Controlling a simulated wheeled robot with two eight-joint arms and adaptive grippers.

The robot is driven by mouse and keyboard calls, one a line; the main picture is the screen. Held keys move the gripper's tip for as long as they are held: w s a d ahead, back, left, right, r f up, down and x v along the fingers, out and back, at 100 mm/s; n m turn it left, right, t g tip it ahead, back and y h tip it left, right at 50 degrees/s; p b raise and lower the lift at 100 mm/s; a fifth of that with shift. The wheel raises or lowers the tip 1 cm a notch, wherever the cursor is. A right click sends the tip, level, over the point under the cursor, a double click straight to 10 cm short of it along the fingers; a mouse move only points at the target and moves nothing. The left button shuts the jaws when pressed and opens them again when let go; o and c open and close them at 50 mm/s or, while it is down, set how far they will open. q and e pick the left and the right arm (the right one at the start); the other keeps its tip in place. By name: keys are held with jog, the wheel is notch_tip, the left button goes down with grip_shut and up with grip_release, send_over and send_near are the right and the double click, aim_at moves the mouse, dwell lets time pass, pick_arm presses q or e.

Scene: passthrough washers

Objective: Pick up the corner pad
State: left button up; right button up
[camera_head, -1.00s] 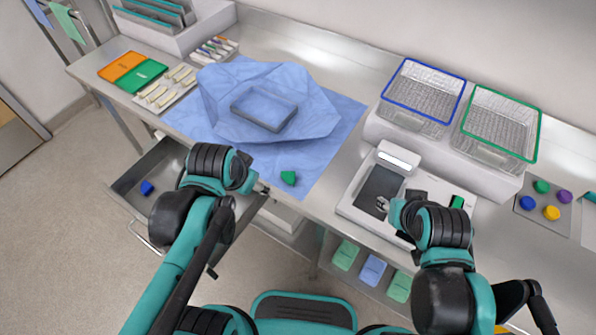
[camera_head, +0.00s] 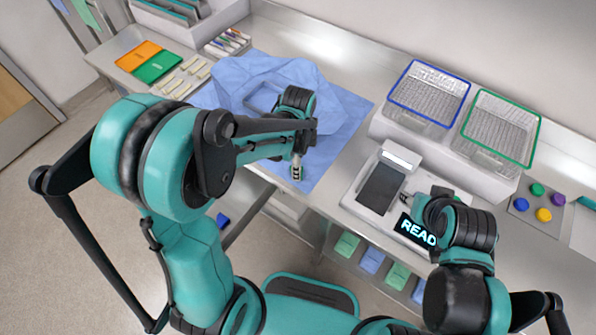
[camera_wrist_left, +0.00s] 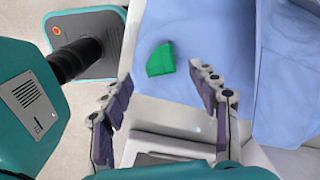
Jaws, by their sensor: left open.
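The green corner pad (camera_wrist_left: 160,60), a small wedge-shaped block, lies near the edge of the blue cloth in the left wrist view. In the head view my left gripper (camera_head: 297,172) hides it. My left gripper, also in the left wrist view (camera_wrist_left: 163,80), is open and empty. Its two fingers are spread either side of the pad's position, with the pad just beyond the tips and apart from them. My right gripper (camera_head: 406,197) is beside the dark plate of the white device; its fingers are too small to read.
The blue cloth (camera_head: 345,118) carries a clear tray (camera_head: 262,97), partly hidden by my left arm. A white device (camera_head: 375,205) and wire baskets (camera_head: 430,92) stand at right.

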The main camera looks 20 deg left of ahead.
pick_arm(q)
notch_tip(320, 180, down, 4)
jog(key=shift+r+b, duration=0.2)
jog(key=shift+b, duration=0.25)
jog(key=shift+c, duration=0.3)
jog(key=c, duration=0.8)
jog(key=shift+r, duration=0.1)
